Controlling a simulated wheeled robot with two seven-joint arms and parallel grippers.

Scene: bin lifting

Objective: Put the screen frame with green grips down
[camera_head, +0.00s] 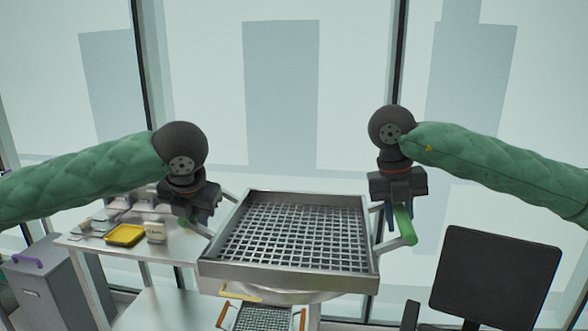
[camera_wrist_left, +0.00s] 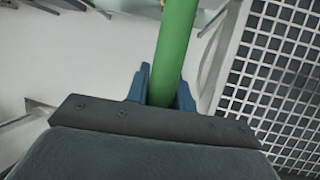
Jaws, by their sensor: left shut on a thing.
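The screen frame (camera_head: 288,279) is a shallow metal tray with a square mesh floor, in the middle of the head view. Its mesh also shows at the right of the left wrist view (camera_wrist_left: 275,75). My left gripper (camera_head: 192,218) is at its left side, with blue fingers closed around a green grip (camera_wrist_left: 175,45). My right gripper (camera_head: 393,215) is at the right side, its blue fingers beside the other green grip (camera_head: 404,225). Whether they are shut on that grip is unclear. The frame's underside is mostly hidden.
Below the frame are a rounded metal body (camera_head: 270,294) and a smaller screen with orange grips (camera_head: 262,319). A white table (camera_head: 160,248) at left holds a yellow tray (camera_head: 125,235). A grey bin (camera_head: 50,285) stands far left. A black chair (camera_head: 495,275) stands at right.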

